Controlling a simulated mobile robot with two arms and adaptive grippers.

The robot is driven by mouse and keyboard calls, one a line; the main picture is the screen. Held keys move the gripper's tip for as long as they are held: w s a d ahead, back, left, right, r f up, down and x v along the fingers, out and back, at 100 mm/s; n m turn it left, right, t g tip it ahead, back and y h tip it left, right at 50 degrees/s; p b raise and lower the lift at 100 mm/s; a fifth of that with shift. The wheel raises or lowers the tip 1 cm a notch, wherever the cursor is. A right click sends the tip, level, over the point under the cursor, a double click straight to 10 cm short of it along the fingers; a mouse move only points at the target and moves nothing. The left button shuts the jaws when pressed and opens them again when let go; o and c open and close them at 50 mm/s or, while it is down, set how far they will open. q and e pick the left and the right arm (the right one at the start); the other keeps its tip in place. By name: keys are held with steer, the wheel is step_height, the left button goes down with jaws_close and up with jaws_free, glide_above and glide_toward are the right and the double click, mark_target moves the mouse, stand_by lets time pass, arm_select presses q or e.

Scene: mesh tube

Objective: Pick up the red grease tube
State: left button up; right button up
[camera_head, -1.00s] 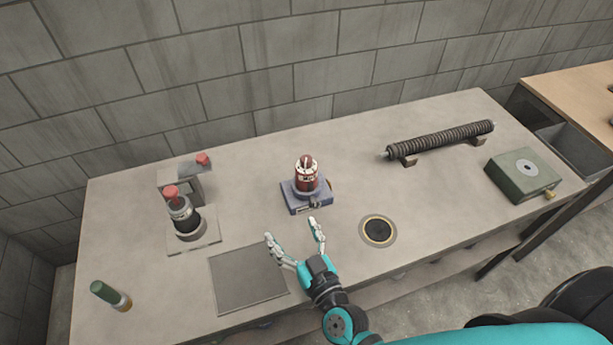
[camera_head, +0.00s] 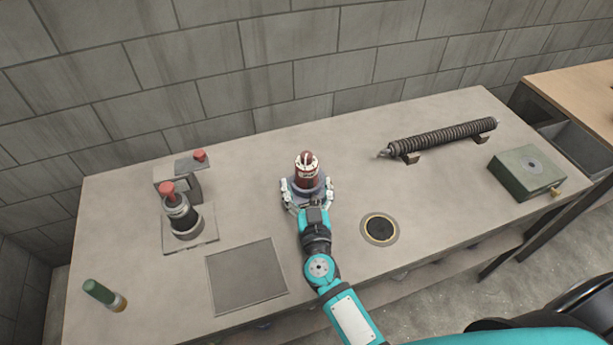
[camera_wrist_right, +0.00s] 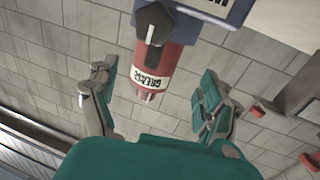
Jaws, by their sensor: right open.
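The red grease tube (camera_head: 307,174) stands upright on a blue-grey base (camera_head: 289,190) in the middle of the table. In the right wrist view the tube (camera_wrist_right: 166,70) shows the word GREASE and has a dark knob on one side. My right gripper (camera_head: 308,188) is open, with one finger on each side of the tube's base in the head view. In the right wrist view its fingers (camera_wrist_right: 160,98) are spread wide, with gaps between them and the tube. The left gripper is not in view.
A device with a red knob (camera_head: 181,213) stands at the left, near a green-capped cylinder (camera_head: 104,295) and a flat grey plate (camera_head: 246,276). A round dark inset (camera_head: 380,229), a ribbed roller (camera_head: 443,138) and a green box (camera_head: 527,174) are at the right.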

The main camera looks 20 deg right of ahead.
mark_target(308, 179)
steer(key=w, duration=0.1)
steer(key=w+d+b, duration=0.1)
steer(key=w, duration=0.2)
steer(key=shift+w+d, duration=0.25)
steer(key=shift+w+b, duration=0.35)
steer(key=shift+w, duration=0.2)
steer(key=shift+s+r, duration=0.1)
steer(key=shift+c, duration=1)
steer(key=c, duration=1.2)
